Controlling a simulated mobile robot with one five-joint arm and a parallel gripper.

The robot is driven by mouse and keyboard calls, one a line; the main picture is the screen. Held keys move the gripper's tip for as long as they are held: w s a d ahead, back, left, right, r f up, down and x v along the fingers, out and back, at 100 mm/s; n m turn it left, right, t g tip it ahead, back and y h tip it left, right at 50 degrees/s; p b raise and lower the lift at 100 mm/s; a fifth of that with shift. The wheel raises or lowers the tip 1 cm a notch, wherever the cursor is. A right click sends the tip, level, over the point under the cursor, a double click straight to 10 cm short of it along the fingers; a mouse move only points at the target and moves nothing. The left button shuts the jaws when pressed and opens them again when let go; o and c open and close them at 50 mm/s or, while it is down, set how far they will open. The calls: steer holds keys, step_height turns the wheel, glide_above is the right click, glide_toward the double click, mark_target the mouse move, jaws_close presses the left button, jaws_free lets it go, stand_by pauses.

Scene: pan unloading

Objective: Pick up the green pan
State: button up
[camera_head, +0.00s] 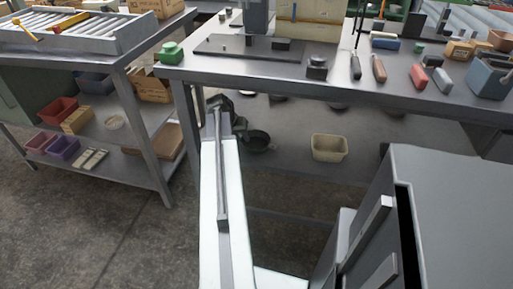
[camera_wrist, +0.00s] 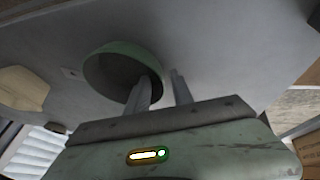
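The green pan (camera_head: 258,140) is on the grey lower shelf under the workbench, just right of the end of my arm. It looks dark and small there, partly hidden by my gripper (camera_head: 224,110). In the wrist view the pan (camera_wrist: 112,67) is a round green vessel with a dark inside. My gripper (camera_wrist: 161,76) is open there, its two fingers apart. One finger overlaps the pan's opening and the other is to the right of its rim. I cannot tell whether either finger touches it.
A beige bin (camera_head: 329,148) stands on the same shelf to the right, with free shelf between. The workbench top (camera_head: 350,88) is overhead, with tools on it. A second table (camera_head: 125,60) is at left. A grey cabinet (camera_head: 455,175) is at right front.

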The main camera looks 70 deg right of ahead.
jaws_close()
steer(key=shift+r, duration=0.1)
stand_by(1.2)
